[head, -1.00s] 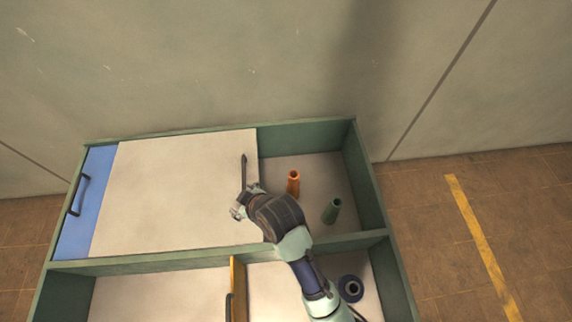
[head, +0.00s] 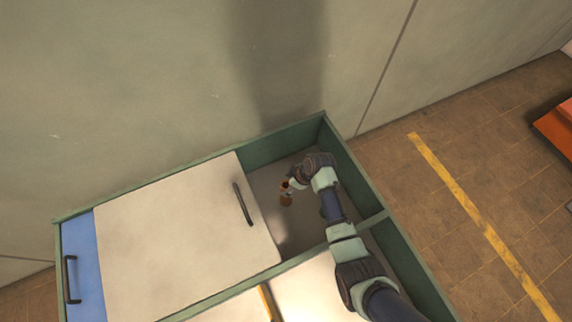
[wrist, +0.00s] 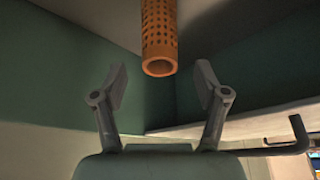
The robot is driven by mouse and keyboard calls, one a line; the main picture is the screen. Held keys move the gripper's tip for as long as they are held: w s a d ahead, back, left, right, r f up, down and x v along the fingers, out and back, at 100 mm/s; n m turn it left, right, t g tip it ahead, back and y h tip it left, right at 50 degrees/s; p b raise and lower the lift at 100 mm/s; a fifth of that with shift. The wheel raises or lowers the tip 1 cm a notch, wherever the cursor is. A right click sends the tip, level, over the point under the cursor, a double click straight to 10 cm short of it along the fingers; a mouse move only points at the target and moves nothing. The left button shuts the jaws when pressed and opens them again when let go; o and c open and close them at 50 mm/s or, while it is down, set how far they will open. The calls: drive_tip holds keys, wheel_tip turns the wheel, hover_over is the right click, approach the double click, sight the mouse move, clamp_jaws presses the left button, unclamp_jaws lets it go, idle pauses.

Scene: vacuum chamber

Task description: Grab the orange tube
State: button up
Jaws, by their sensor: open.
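The orange tube (head: 286,197) stands in the open back right compartment in the head view. In the wrist view the perforated orange tube (wrist: 159,35) comes down from the top edge, its rim (wrist: 158,68) showing near the gap between the fingertips. My gripper (wrist: 161,82) is open and empty, its fingers spread on either side of the line of the tube without visible contact. In the head view my gripper (head: 293,184) is close beside the tube's upper end.
A pale sliding panel (head: 170,230) with a dark handle (head: 243,204) covers the compartment's left part; the handle also shows in the wrist view (wrist: 285,148). Green walls (head: 350,175) bound the right and back.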

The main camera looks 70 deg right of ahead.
sight(286, 185)
drive_tip(key=b+x, duration=0.1)
drive_tip(key=x, duration=0.2)
drive_tip(key=shift+w+f, duration=0.2)
drive_tip(key=c, duration=1.2)
drive_tip(key=shift+r, duration=0.15)
